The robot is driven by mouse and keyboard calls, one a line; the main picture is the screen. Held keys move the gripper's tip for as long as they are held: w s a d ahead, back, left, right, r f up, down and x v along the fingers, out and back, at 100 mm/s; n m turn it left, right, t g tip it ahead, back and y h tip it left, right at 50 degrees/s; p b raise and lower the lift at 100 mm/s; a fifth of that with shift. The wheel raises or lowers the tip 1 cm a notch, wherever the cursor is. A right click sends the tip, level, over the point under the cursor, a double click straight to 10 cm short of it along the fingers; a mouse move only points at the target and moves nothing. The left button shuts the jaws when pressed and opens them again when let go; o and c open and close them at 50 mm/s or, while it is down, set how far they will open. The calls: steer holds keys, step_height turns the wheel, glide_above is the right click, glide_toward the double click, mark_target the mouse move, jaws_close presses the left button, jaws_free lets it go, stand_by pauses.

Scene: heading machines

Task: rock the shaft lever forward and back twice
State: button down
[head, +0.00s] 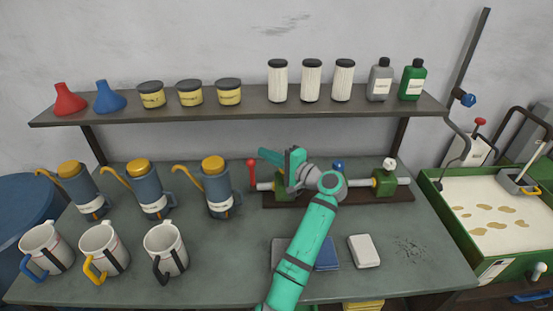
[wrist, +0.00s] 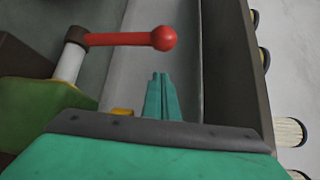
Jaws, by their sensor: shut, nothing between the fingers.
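A steel shaft (head: 404,181) lies across two green bearing blocks (head: 385,182) on a dark wooden base (head: 350,196). A red lever with a ball end (head: 252,170) rises from the shaft's left end. In the wrist view the red lever (wrist: 120,39) lies sideways, its ball at the right, joined by a dark hub to the shaft. My gripper (head: 293,156) is just right of the red lever in the head view. In the wrist view its shut, empty fingers (wrist: 160,76) point toward the ball, with a gap between. My gripper and arm hide the shaft's middle.
Blue (head: 338,166) and white (head: 389,163) knobs stand along the shaft. A shelf (head: 230,113) with bottles, jars and funnels hangs above and behind. Oil cans (head: 217,188) and mugs (head: 166,249) stand at the left. A white block (head: 364,251) lies in front.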

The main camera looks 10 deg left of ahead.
steer(key=shift+s+a+r, duration=0.1)
steer(key=shift+s, duration=0.85)
steer(key=shift+s+a+r, duration=0.1)
steer(key=shift+s, duration=0.8)
